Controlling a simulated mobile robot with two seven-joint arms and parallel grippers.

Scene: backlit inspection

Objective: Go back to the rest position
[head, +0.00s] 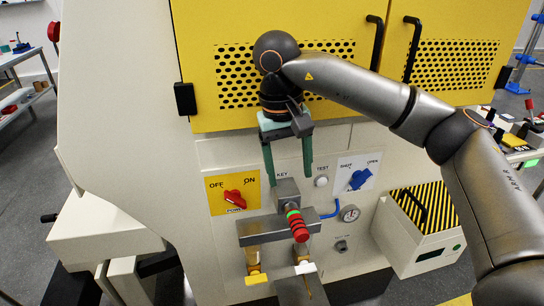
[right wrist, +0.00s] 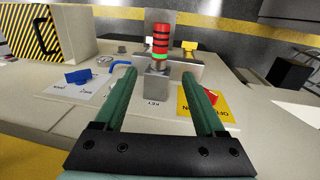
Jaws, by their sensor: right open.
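My right gripper (head: 289,172) is open and empty, its two green fingers pointing down in front of the pale control panel (head: 222,155). It also shows in the right wrist view (right wrist: 166,85), with nothing between the fingers. Beyond the fingertips is a grey metal block (head: 287,191) under the word KEY. A red-banded, green-ended cylinder (head: 298,228) appears close to this block. The red power switch (head: 235,199) is left of the gripper, and the blue air handle (head: 359,180) is to its right. In the wrist view one finger partly hides the red switch. My left gripper does not show.
Yellow doors (head: 195,45) with black handles are closed behind my right arm. A black-and-yellow striped box (head: 400,235) stands at the right. A grey bracket (head: 258,238) carries yellow- and white-tagged parts below the gripper. Grey floor is open at the left.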

